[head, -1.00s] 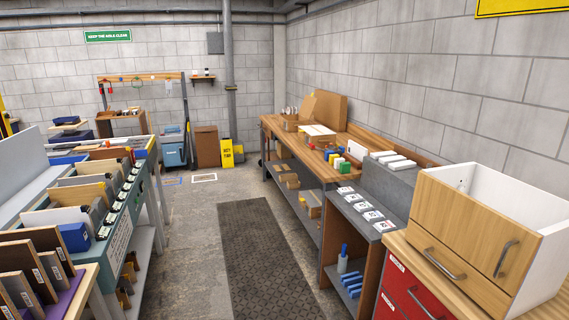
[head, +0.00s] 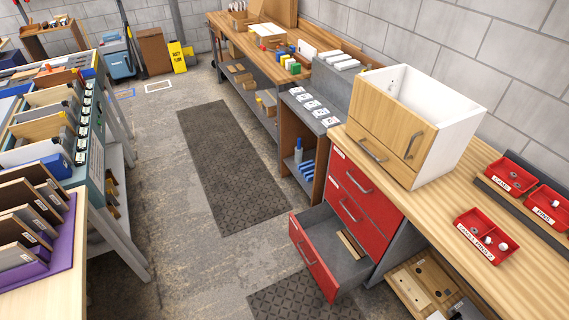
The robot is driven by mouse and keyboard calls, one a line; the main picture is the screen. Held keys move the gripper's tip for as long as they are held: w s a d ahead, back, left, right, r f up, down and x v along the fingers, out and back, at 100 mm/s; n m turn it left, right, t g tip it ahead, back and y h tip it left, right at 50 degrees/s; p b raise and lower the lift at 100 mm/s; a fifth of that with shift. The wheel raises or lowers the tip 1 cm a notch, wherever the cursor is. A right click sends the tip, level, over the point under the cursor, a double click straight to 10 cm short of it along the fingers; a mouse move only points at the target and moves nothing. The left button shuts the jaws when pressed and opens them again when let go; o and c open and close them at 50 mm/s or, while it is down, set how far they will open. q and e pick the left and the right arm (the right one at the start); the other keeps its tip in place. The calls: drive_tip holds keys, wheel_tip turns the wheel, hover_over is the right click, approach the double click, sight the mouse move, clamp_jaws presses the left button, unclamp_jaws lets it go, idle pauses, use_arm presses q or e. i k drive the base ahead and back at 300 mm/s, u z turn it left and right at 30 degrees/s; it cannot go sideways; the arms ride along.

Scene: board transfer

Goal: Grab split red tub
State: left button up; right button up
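Three red tubs are on the wooden worktop at the right in the head view. The nearest red tub (head: 470,222) sits alone toward the front of the worktop. Its long white label seems to carry two words, and small pale parts lie in it; it looks like the split one, though the divider is hard to make out. The other two, a red tub (head: 494,182) and a red tub (head: 534,209), sit side by side farther back, each with a shorter label. Neither of my grippers is in view.
A white cabinet box with wooden fronts (head: 388,120) stands on the worktop left of the tubs. Below it, a red drawer (head: 313,262) stands open into the aisle. A shelf with wooden boards (head: 415,287) is under the worktop. Dark mats (head: 225,165) lie on the open floor.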

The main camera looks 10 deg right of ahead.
sight(474, 218)
drive_tip(key=z, duration=3.5)
drive_tip(key=i, duration=0.05)
drive_tip(key=u, duration=0.2)
